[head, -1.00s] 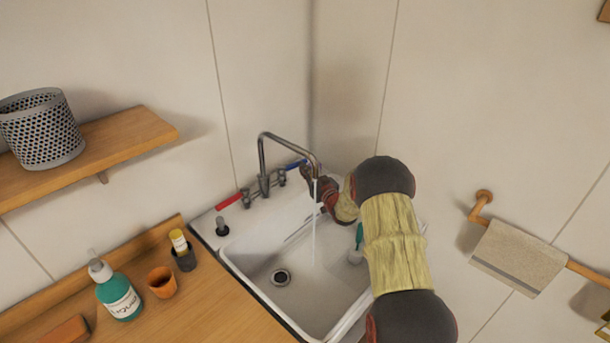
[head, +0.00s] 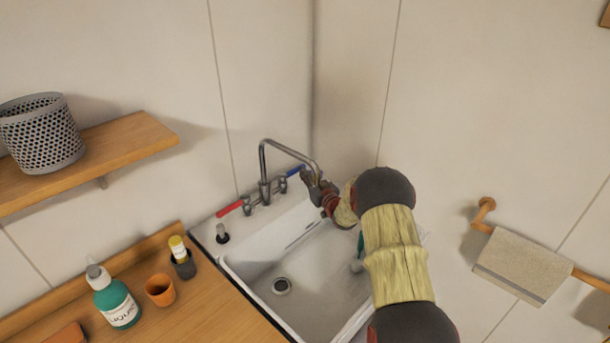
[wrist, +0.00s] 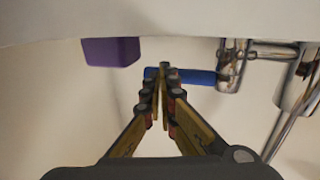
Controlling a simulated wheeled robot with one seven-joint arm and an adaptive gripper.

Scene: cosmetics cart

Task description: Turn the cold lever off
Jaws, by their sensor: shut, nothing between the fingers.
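The blue cold lever (head: 295,171) is on the right side of the chrome faucet (head: 264,165), pointing right and slightly back. In the wrist view the blue lever (wrist: 200,77) runs sideways behind my fingertips. My gripper (wrist: 162,70) is shut with nothing between its fingers. Its tips overlap the free end of the lever, but I cannot tell if they touch it. In the head view my gripper (head: 308,178) is beside the spout end, which partly covers it. No water stream shows below the spout.
The red lever (head: 230,208) is on the faucet's left. The white sink (head: 255,268) lies below my arm. A soap bottle (head: 117,298) and orange cup (head: 160,290) stand on the wooden counter. A purple block (wrist: 110,50) shows in the wrist view.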

